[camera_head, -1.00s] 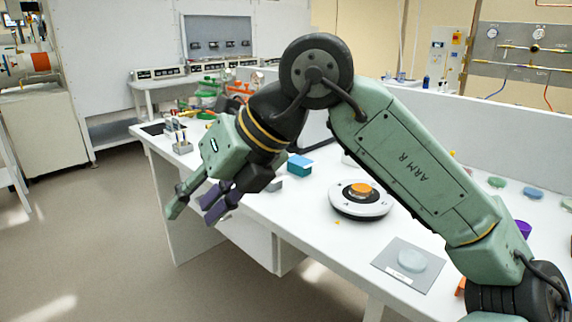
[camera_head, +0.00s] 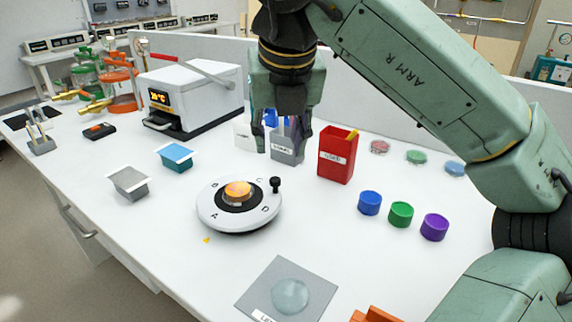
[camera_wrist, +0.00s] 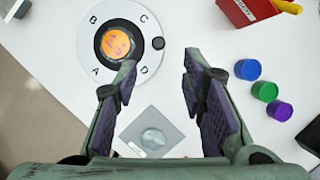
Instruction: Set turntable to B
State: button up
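The turntable (camera_head: 213,208) is a low white disc on the bench, with letters round its rim, an orange round piece (camera_head: 238,190) at its centre and a black upright knob (camera_head: 275,184) at its right edge. In the wrist view the white disc (camera_wrist: 117,77) shows A, B, C and D, and the knob (camera_wrist: 158,43) stands between C and D. A small yellow triangle (camera_head: 206,240) lies on the bench at its front left. My gripper (camera_head: 281,140) points down above the bench, behind the turntable in the head picture. Its fingers (camera_wrist: 159,62) are apart and empty.
A red holder (camera_head: 338,158) and a grey holder (camera_head: 287,150) stand behind the turntable. Blue, green and purple caps (camera_head: 401,214) sit to the right. A grey plate with a clear dish (camera_head: 288,295) lies in front. Two small boxes (camera_head: 128,184) stand left.

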aim_at(275, 179)
jog(key=p+x, duration=0.1)
jog(key=x, duration=0.9)
jog(key=shift+a+f, duration=0.15)
grip_shut()
dwell(0.5)
